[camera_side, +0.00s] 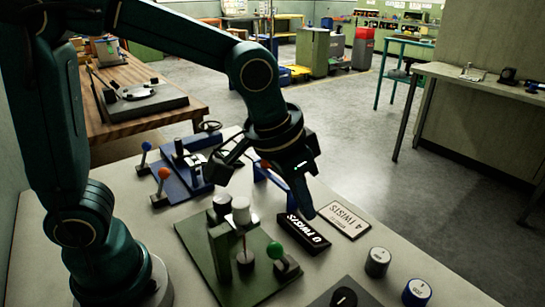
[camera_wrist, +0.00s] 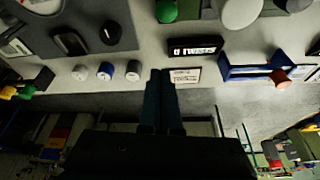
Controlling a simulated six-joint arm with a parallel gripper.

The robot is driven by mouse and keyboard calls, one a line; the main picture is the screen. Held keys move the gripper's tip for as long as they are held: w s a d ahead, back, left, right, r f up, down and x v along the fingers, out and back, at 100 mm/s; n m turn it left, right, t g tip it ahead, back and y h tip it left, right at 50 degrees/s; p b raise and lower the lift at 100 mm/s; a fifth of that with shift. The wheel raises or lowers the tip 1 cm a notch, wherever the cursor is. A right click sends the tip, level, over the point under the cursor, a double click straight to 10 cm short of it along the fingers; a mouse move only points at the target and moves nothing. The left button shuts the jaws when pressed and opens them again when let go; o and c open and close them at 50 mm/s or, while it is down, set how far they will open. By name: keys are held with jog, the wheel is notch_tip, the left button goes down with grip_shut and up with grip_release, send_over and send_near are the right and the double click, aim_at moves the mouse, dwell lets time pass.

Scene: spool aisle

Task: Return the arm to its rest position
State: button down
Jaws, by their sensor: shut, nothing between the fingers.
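My gripper (camera_side: 306,214) hangs above the pale table (camera_side: 150,226), its fingers pointing down and to the right in the side view. The fingers are shut with nothing between them; in the wrist view the two dark fingertips (camera_wrist: 161,73) lie side by side. In the side view the tips appear near a black "0 TWISTS" block (camera_side: 303,234) and a white "4 TWISTS" card (camera_side: 345,221). The exact height of the tips above these is hard to tell. My arm is bent, reaching out over the table.
A green fixture (camera_side: 222,262) with white-topped posts and a green knob stands in front. A blue fixture (camera_side: 187,178) with ball-topped levers is behind, left. Several small cylinders, including a grey one (camera_side: 377,262) and a blue one (camera_side: 416,292), stand front right. Floor beyond the table is open.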

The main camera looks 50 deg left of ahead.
jog(key=shift+s+a+f, duration=0.1)
jog(key=shift+s+f, duration=0.05)
jog(key=shift+f, duration=0.35)
jog(key=shift+s+a+f, duration=0.1)
jog(key=shift+f, duration=0.35)
jog(key=shift+w, duration=0.1)
